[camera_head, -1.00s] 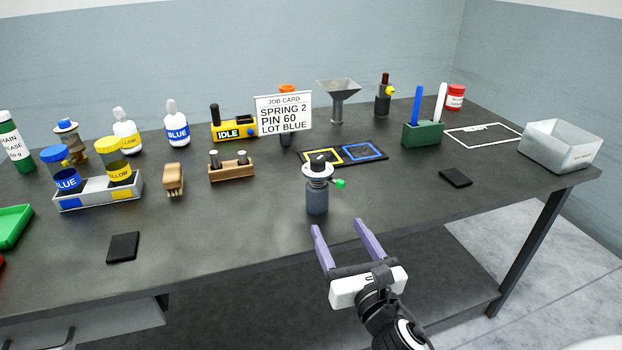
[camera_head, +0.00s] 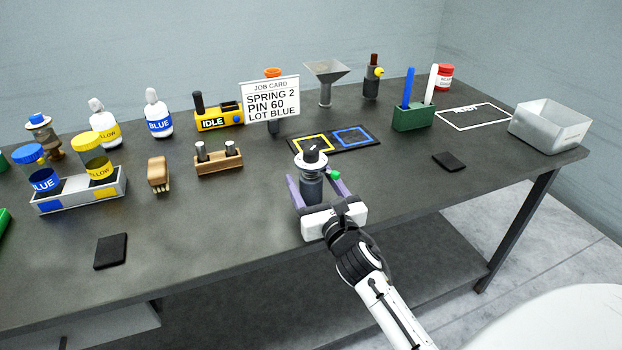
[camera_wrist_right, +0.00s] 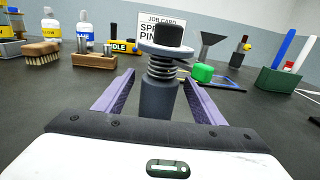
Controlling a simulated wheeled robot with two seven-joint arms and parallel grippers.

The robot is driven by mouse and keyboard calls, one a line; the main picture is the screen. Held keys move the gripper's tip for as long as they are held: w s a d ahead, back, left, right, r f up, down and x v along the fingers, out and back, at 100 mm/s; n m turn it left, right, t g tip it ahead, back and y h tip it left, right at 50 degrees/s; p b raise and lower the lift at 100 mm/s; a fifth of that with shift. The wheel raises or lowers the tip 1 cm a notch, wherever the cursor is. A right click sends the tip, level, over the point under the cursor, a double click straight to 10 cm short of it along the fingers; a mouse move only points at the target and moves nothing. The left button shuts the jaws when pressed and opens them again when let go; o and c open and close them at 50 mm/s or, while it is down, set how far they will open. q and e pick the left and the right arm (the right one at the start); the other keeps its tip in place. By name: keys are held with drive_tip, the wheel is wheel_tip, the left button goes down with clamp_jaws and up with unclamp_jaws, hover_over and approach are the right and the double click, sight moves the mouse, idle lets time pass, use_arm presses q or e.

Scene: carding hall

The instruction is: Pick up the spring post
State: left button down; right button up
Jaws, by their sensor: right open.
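The spring post (camera_head: 312,186) stands upright on the dark table near its front edge. It has a grey cylinder base, a coil spring, a white disc and a black knob on top, with a green tab at its right side. It also shows in the right wrist view (camera_wrist_right: 159,98). My right gripper (camera_head: 316,182) is open, with its purple fingers on either side of the post's grey body. In the right wrist view a gap shows between the post and the fingers (camera_wrist_right: 158,92). My left gripper is not in view.
Behind the post lies a black mat (camera_head: 345,144) with yellow and blue squares. A job card (camera_head: 271,100) stands behind it. A wooden pin block (camera_head: 218,163) and a brush (camera_head: 158,175) are to the left. A black pad (camera_head: 449,161) lies to the right, with clear table between.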

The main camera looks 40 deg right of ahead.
drive_tip(key=shift+w+d, duration=0.1)
drive_tip(key=shift+w, duration=0.15)
drive_tip(key=c, duration=1.3)
drive_tip(key=shift+r, duration=0.15)
drive_tip(key=shift+c, duration=1)
